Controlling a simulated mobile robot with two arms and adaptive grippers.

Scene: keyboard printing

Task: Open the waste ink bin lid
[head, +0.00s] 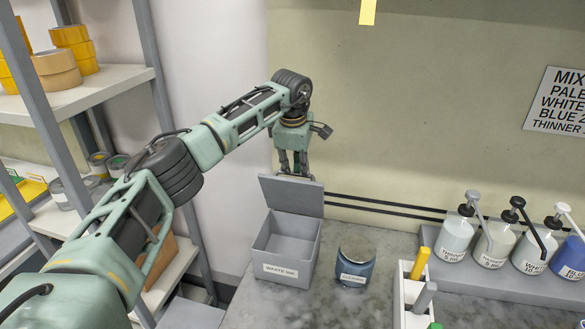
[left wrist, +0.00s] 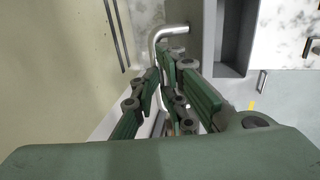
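The grey waste ink bin (head: 285,270), labelled "WASTE INK", stands on the counter in the head view. Its lid (head: 292,196) is raised and tilted up at the back, so the inside shows. My left gripper (head: 293,173) is just behind the lid's upper edge, fingers pointing down. In the left wrist view, its green-padded fingers (left wrist: 173,72) stand apart, with a bent metal handle (left wrist: 154,42) at and between them. I see no firm grip on the handle. The bin's dark opening (left wrist: 228,40) shows at the upper right there. My right gripper is not in view.
A white holder (head: 404,300) with coloured handles is at the front. Several pump bottles (head: 492,242) stand on a grey ledge at right. A shelf rack (head: 165,100) is at left, the wall behind.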

